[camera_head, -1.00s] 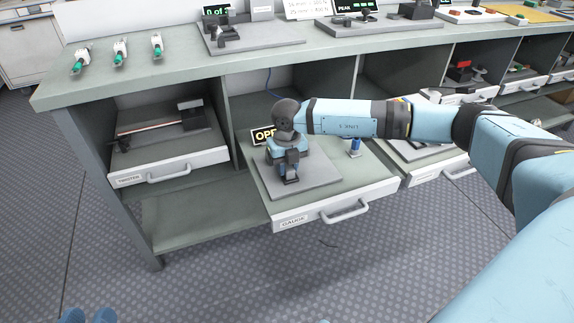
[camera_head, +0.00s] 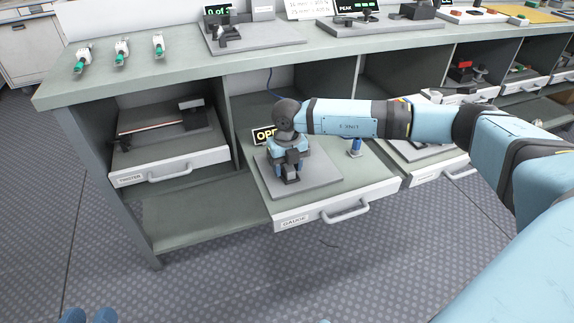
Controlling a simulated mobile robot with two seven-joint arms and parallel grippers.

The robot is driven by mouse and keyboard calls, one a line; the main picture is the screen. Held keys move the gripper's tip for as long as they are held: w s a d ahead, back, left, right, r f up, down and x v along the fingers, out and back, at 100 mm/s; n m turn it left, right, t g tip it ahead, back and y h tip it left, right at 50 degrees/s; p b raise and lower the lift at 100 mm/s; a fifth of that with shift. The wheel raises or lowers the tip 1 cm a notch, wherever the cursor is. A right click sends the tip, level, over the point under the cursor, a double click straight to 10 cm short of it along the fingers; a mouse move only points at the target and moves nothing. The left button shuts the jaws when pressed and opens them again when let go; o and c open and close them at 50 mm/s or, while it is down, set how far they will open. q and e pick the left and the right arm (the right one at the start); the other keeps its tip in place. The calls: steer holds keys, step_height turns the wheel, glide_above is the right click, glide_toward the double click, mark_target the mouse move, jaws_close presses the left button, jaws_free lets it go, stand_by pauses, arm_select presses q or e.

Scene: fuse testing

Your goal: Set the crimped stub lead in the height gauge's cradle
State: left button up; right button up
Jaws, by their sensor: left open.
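The height gauge stands on a grey plate (camera_head: 325,187) in the open drawer labelled GAUGE (camera_head: 296,222). No stub lead is visible at the gauge.
Several green-and-white connector pieces (camera_head: 122,52) lie on the bench top (camera_head: 175,65). A small blue upright piece (camera_head: 355,147) stands in the gauge drawer. The open TWISTER drawer (camera_head: 205,158) is at left. Another open drawer (camera_head: 435,176) is at right.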

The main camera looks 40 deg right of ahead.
arm_select(q)
steer(key=shift+d, duration=0.1)
arm_select(e)
steer(key=shift+d+f, duration=0.25)
steer(key=shift+f, duration=0.05)
steer(key=shift+r, duration=0.15)
steer(key=shift+r, duration=0.25)
step_height(320, 180, up, 7)
steer(key=p, duration=0.3)
arm_select(q)
steer(key=shift+n+t, duration=0.8)
steer(key=r, duration=0.1)
steer(key=r+p, duration=0.1)
steer(key=r, duration=0.1)
steer(key=r+p, duration=0.1)
steer(key=r, duration=0.1)
steer(key=shift+s+d, duration=0.1)
steer(key=shift+s, duration=0.25)
arm_select(e)
step_height(320, 180, up, 6)
